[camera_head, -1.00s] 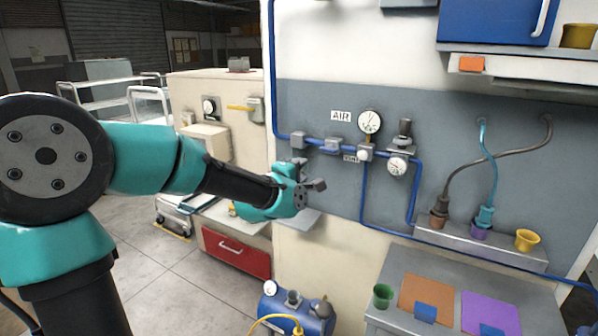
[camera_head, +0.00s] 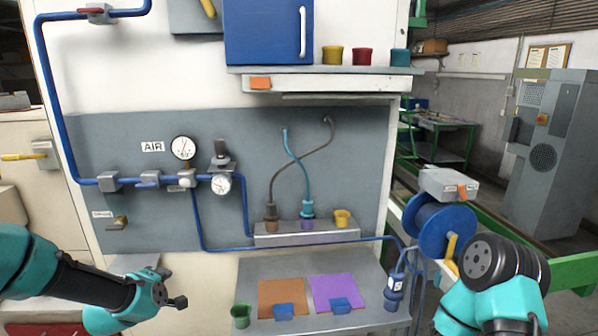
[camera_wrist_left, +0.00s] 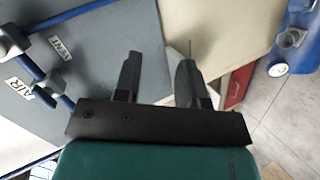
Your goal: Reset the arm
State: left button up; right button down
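My left gripper (camera_head: 172,288) is teal and dark, at the lower left of the head view, in front of the wall panel's lower edge. In the left wrist view its two dark fingers (camera_wrist_left: 160,75) stand apart with nothing between them. The grey panel and its labels lie behind them at the left. My right arm (camera_head: 495,280) shows at the lower right of the head view, but its gripper is not visible.
A grey panel (camera_head: 80,150) carries blue pipes, gauges and a vent valve (camera_head: 118,222). A side table (camera_head: 250,272) holds an orange mat (camera_head: 272,300), a purple mat (camera_head: 322,280) and a green cup (camera_head: 241,316). A blue reel (camera_head: 440,230) stands close to my right arm.

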pick_arm(q)
jog(key=s+d+f+m+g+h, duration=0.1)
jog(key=s+d+f+m+g, duration=0.25)
jog(key=f, duration=0.65)
jog(key=s+d+f+m+g+h, duration=0.1)
jog(key=s+d+f+m+g, duration=0.2)
jog(key=f, duration=0.7)
jog(key=s+d+f+m+g, duration=0.2)
jog(key=s+d+f, duration=0.2)
jog(key=s+f, duration=0.3)
jog(key=s+d+f+m+g+h, duration=0.1)
jog(key=s+d+f+m+g, duration=0.2)
jog(key=s+f, duration=0.4)
jog(key=shift+s+d+f+m+g, duration=0.15)
jog(key=shift+s+d+m+g, duration=0.25)
jog(key=shift+s, duration=0.4)
